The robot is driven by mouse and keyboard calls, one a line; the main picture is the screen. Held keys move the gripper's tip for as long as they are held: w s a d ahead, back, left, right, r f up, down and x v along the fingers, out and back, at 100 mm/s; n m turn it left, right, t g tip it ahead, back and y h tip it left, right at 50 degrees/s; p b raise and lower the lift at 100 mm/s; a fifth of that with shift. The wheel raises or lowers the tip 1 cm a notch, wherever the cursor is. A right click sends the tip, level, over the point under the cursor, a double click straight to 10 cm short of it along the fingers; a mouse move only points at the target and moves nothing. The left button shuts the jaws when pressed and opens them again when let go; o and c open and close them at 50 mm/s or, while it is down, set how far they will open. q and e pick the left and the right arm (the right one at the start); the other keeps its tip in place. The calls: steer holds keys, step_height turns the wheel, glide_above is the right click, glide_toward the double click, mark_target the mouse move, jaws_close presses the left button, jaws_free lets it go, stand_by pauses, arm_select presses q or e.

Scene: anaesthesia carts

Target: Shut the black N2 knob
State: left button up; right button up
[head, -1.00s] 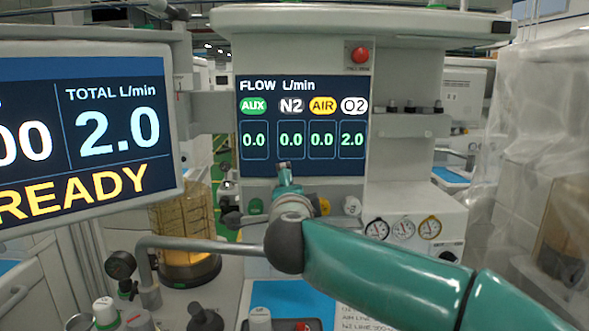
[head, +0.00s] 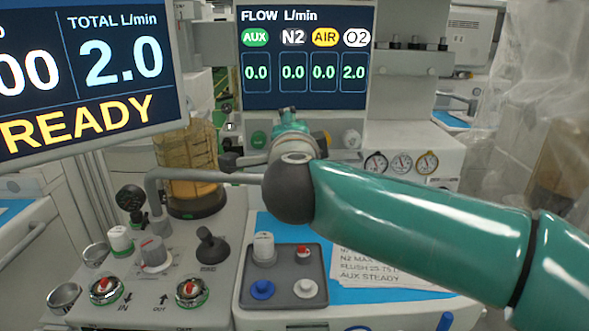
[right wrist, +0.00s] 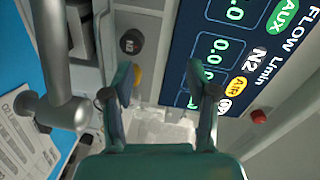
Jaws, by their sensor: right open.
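In the right wrist view the black N2 knob (right wrist: 131,41) stands on the grey panel, beyond the tip of the left-hand finger. My right gripper (right wrist: 160,75) is open, with nothing between its fingers. A yellow knob (right wrist: 138,76) is partly hidden behind that finger. In the head view my right gripper (head: 288,114) is in front of the knob row below the flow screen (head: 305,58), and the N2 knob is hidden there behind my wrist. The screen reads 0.0 under N2 and 2.0 under O2. My left gripper is not in view.
The green AUX knob (head: 258,139) and white O2 knob (head: 352,139) flank my wrist. Below are a dark tray (head: 325,290), a black lever (head: 211,246) and a paper card (head: 385,265). The READY monitor (head: 90,75) hangs at left.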

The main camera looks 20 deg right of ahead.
steer(key=f+v, duration=0.1)
steer(key=v, duration=1.2)
steer(key=shift+s, duration=0.4)
stand_by(0.4)
steer(key=shift+a, duration=0.1)
